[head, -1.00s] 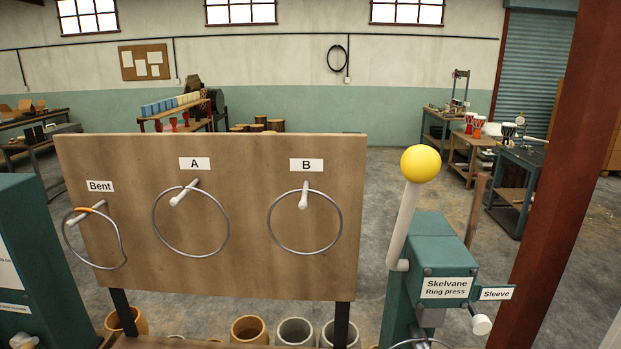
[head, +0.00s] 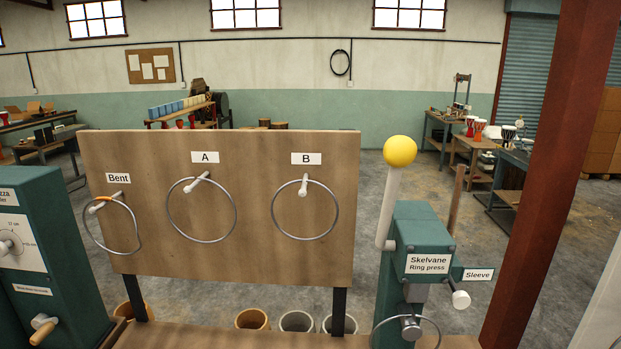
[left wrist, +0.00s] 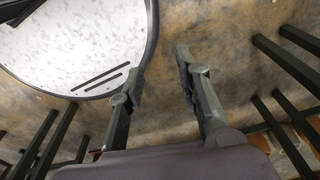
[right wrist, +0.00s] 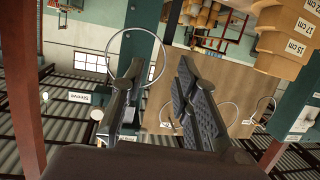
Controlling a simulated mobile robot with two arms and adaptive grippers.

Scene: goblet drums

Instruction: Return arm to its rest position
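Neither of my arms shows in the head view. In the left wrist view my left gripper (left wrist: 158,66) is open and empty, pointing down over the concrete floor. In the right wrist view my right gripper (right wrist: 161,66) is open, with nothing between its fingers. That view is upside down. A metal ring (right wrist: 160,75) shows beyond its left finger; I cannot tell how far off it is. In the head view a ring (head: 438,325) is at the green ring press (head: 424,235).
A wooden board (head: 255,265) carries rings on pegs marked Bent (head: 138,240), A (head: 235,215) and B (head: 337,210). A green machine (head: 45,240) stands at the left. A brown post (head: 545,170) rises at the right. Several drum shells (head: 252,319) sit below the board.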

